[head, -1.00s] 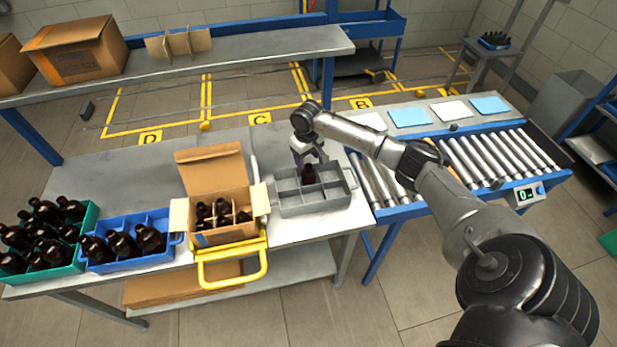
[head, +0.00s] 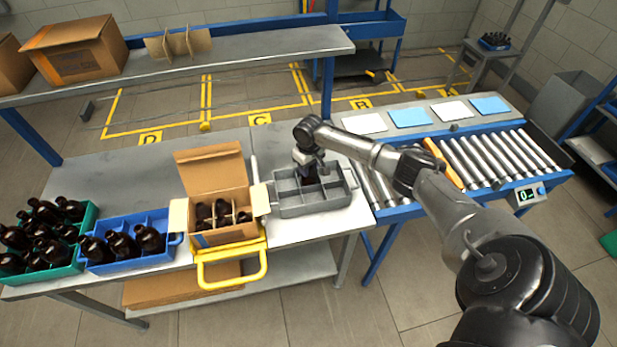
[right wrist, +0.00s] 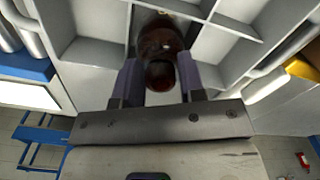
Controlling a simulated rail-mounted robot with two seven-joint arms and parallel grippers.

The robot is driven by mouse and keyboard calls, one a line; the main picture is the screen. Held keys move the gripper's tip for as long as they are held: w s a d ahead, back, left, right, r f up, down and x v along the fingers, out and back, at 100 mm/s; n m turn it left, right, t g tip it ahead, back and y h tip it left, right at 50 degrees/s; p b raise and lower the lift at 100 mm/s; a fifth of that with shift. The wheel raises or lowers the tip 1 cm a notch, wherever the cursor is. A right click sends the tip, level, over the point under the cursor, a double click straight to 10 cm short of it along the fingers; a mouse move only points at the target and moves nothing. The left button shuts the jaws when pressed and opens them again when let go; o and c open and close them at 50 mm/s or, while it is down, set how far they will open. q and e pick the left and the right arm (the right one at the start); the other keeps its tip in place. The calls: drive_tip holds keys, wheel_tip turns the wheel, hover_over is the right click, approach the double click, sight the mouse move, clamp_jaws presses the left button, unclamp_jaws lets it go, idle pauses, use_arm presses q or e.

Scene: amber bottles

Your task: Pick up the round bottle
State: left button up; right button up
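A dark amber bottle (head: 309,179) stands in a compartment of the grey divided crate (head: 313,210). My right gripper (head: 311,167) is down at this bottle from above. In the right wrist view the bottle (right wrist: 160,42) shows from its top end, between the two fingers (right wrist: 162,82), one on each side. The fingers lie close to it, but I cannot tell whether they press on it. Its lower part is hidden by the crate walls. My left gripper is not in view.
An open carton (head: 222,236) with several bottles stands left of the grey crate. A blue crate (head: 130,265) and a green crate (head: 84,219) of bottles stand farther left. A roller conveyor (head: 480,165) is at the right. The other crate compartments look empty.

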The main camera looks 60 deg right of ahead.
clamp_jaws()
drive_tip(key=shift+r, duration=0.1)
drive_tip(key=shift+r, duration=0.45)
drive_tip(key=r, duration=0.3)
drive_tip(key=shift+s+d+r+p, duration=0.1)
drive_tip(key=shift+s+r+p, duration=0.15)
drive_tip(key=shift+p, duration=0.05)
drive_tip(key=s+d+r+p, duration=0.1)
drive_tip(key=s+d+r, duration=0.1)
drive_tip(key=s+r, duration=0.4)
drive_tip(key=shift+s+r, duration=0.2)
drive_tip(key=shift+s, duration=2.2)
